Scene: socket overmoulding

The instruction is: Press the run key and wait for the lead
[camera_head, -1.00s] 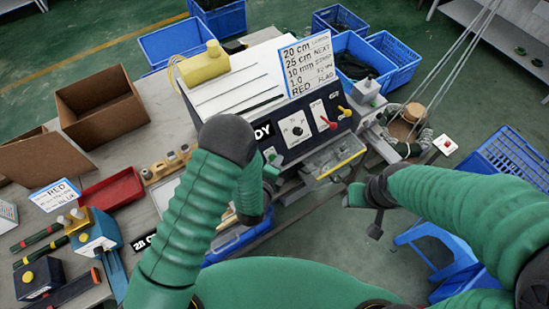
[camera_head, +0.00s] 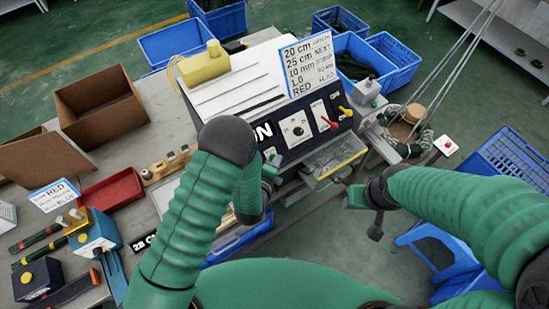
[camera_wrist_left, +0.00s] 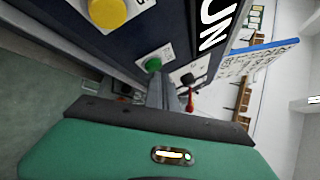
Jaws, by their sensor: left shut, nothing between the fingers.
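The machine (camera_head: 222,80) has a dark front panel with a dial, a red lever (camera_head: 328,123) and a yellow lever. Its display (camera_head: 264,131) shows the letters "N" in the head view and "UN" in the left wrist view (camera_wrist_left: 213,22), the rest being hidden. The green key (camera_wrist_left: 153,65) is close beyond my left fingers (camera_wrist_left: 160,92) in the left wrist view; I cannot tell if they touch. My left gripper (camera_head: 269,174) is shut and empty at the panel's lower left. My right gripper (camera_head: 362,197) hangs in front of the output tray (camera_head: 338,160), apart from it; its jaws are unclear. I see no lead in the tray.
A sign (camera_head: 308,68) stands on the machine. Blue crates (camera_head: 178,40) lie behind and a blue crate (camera_head: 505,160) at right. A red tray (camera_head: 110,190), cardboard box (camera_head: 100,105) and tools occupy the bench's left. A red button box (camera_head: 446,146) is at right.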

